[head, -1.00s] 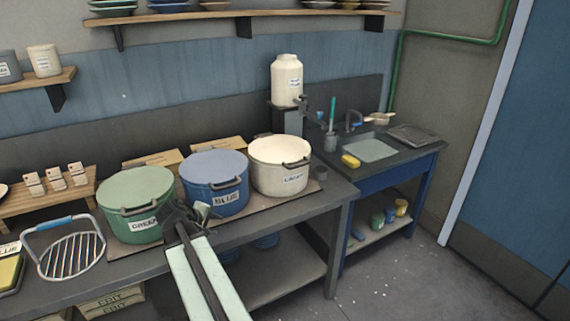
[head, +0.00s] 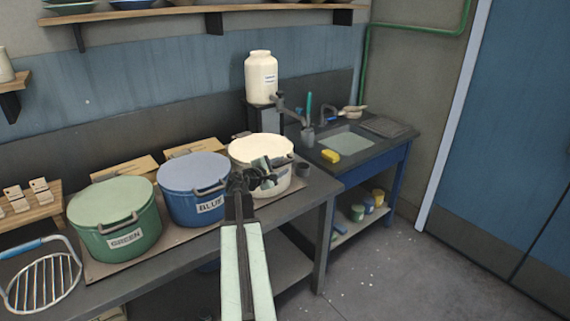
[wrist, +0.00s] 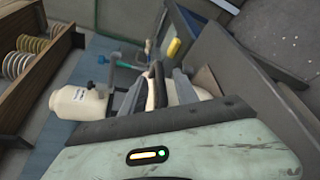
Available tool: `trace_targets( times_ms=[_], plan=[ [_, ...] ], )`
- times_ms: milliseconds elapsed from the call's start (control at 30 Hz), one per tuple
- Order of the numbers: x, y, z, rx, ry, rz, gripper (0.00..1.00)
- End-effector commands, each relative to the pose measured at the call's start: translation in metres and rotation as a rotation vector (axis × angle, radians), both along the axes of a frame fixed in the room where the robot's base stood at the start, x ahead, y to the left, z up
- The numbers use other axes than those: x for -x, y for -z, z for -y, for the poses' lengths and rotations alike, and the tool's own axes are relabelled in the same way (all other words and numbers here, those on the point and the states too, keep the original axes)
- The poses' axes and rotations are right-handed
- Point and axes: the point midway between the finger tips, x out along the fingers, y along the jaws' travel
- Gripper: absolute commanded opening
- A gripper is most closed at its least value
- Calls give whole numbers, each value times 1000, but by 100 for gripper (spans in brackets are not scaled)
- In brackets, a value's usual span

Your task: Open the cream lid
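The cream pot (head: 242,161) stands at the right end of a row of three lidded pots on the bench. Its cream lid (head: 258,147) sits flat on top, closed. My gripper (head: 266,172) is in front of this pot, overlapping its front side near the lid handle, and hides most of its label. In the wrist view my gripper (wrist: 160,88) has its two grey fingers spread apart. A dark handle (wrist: 156,78) and a cream surface show between them. I cannot tell whether the fingers touch the handle.
The blue pot (head: 194,190) and the green pot (head: 115,220) stand left of the cream pot. A cream jar (head: 261,77) stands behind. The sink counter (head: 385,148) is at the right, with open floor in front.

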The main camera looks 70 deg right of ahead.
Motion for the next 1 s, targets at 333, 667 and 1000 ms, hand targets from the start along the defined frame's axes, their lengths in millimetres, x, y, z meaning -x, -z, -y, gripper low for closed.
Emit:
trace_targets(
  times_ms=[333, 667, 1000],
  plan=[
    [6, 13, 50, 0, -7, 2, 36],
    [6, 12, 49, -1, -8, 1, 3],
    [6, 13, 48, -2, -6, 3, 0]
  ],
)
